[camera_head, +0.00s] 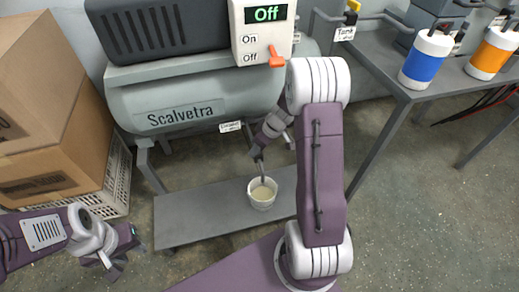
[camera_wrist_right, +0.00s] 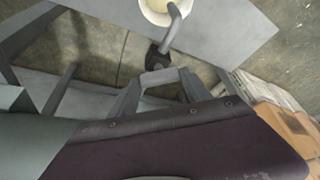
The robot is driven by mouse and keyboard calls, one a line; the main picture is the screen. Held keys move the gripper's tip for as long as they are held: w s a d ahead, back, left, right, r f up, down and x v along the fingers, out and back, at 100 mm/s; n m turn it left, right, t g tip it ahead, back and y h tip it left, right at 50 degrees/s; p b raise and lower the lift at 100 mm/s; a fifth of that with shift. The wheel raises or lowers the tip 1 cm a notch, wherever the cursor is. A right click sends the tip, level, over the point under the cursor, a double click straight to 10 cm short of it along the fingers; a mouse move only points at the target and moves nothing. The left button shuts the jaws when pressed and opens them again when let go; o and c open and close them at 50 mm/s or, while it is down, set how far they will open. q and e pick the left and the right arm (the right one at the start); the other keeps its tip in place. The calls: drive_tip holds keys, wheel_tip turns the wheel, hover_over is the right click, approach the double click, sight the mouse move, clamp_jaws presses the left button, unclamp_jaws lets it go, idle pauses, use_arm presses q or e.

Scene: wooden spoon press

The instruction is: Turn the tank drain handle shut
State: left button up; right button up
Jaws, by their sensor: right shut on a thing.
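The grey tank (camera_head: 195,105), marked Scalvetra, stands at the back with a small drain label (camera_head: 230,127) under it. My right arm reaches over to its underside. My right gripper (camera_wrist_right: 158,88) is shut on the drain handle, a light grey bar (camera_wrist_right: 158,76) between its fingers. Next to the handle are a dark valve body (camera_wrist_right: 155,57) and a bent grey spout (camera_wrist_right: 172,28). The spout also shows in the head view (camera_head: 261,169), pointing down over a white cup (camera_head: 262,203) of cream-coloured liquid. My left gripper (camera_head: 126,262) is open and empty at the lower left.
The cup stands on a low grey shelf (camera_head: 190,215). Cardboard boxes (camera_head: 50,120) on a white crate (camera_head: 122,170) stand at the left. A switch box (camera_head: 262,30) reading Off is above the tank. A table with blue (camera_head: 424,60) and orange (camera_head: 492,52) containers is at the right.

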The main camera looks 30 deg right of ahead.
drive_tip(key=shift+a+m+h, duration=0.1)
drive_tip(key=shift+m+h, duration=0.3)
drive_tip(key=shift+m, duration=0.5)
drive_tip(key=shift+r+m+h+p, duration=0.1)
drive_tip(key=shift+m+h+p, duration=0.25)
drive_tip(key=shift+m, duration=0.55)
drive_tip(key=shift+a+r+m+h+p, duration=0.1)
drive_tip(key=shift+m+h+p, duration=0.35)
drive_tip(key=shift+m+p, duration=0.65)
drive_tip(key=shift+m+h+p, duration=0.3)
drive_tip(key=shift+m+p, duration=0.25)
drive_tip(key=shift+m, duration=0.25)
drive_tip(key=shift+f, duration=0.2)
drive_tip(key=o, duration=1.4)
drive_tip(key=shift+c, duration=0.2)
